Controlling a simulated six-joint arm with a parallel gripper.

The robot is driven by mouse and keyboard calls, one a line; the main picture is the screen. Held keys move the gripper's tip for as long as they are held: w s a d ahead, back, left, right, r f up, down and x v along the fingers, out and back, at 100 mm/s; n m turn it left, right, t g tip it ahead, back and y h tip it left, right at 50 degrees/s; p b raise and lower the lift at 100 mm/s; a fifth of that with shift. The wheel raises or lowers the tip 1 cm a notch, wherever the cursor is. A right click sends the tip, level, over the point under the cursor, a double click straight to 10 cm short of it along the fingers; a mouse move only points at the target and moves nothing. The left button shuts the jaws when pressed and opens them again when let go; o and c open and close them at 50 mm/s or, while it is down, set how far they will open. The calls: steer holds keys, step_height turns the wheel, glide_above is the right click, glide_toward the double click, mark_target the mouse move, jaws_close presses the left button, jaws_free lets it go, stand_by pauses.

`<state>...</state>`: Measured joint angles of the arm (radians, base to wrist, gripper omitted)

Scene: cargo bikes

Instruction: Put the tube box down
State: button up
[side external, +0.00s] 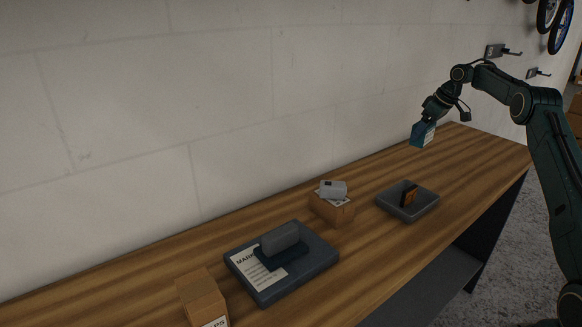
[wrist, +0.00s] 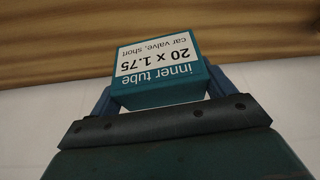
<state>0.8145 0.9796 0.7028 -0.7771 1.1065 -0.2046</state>
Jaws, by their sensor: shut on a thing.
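The tube box (side external: 422,134) is a small teal box with a white label. My gripper (side external: 427,122) is shut on it and holds it in the air above the far right part of the wooden bench, apart from the bench top. In the wrist view the tube box (wrist: 162,68) sits between the two fingers of my gripper (wrist: 158,95). Its label reads "inner tube 20 x 1.75 car valve, short", upside down in the picture.
The wooden bench (side external: 370,170) runs along a white wall. A grey tray (side external: 428,208) holds a small orange and dark item. Left of it are a cardboard box (side external: 330,211) with a grey item on top, a dark marked board (side external: 315,265) and another carton (side external: 203,292). The bench's far right is clear.

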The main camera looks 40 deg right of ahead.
steer(key=w+a, duration=0.4)
steer(key=a, duration=0.7)
steer(key=w+a, duration=0.5)
steer(key=a, duration=0.6)
steer(key=w+a, duration=0.4)
steer(key=a, duration=0.7)
steer(key=s+a+n, duration=0.1)
steer(key=a, duration=3.2)
steer(key=s+a+f+n+y, duration=0.1)
steer(key=s+a, duration=0.4)
steer(key=a, duration=0.6)
steer(key=s+a+f+n, duration=0.1)
steer(key=s+a, duration=0.4)
steer(key=a, duration=0.6)
steer(key=shift+f, duration=3.85)
steer(key=shift+f, duration=0.15)
steer(key=o, duration=1)
steer(key=shift+s+d, duration=0.1)
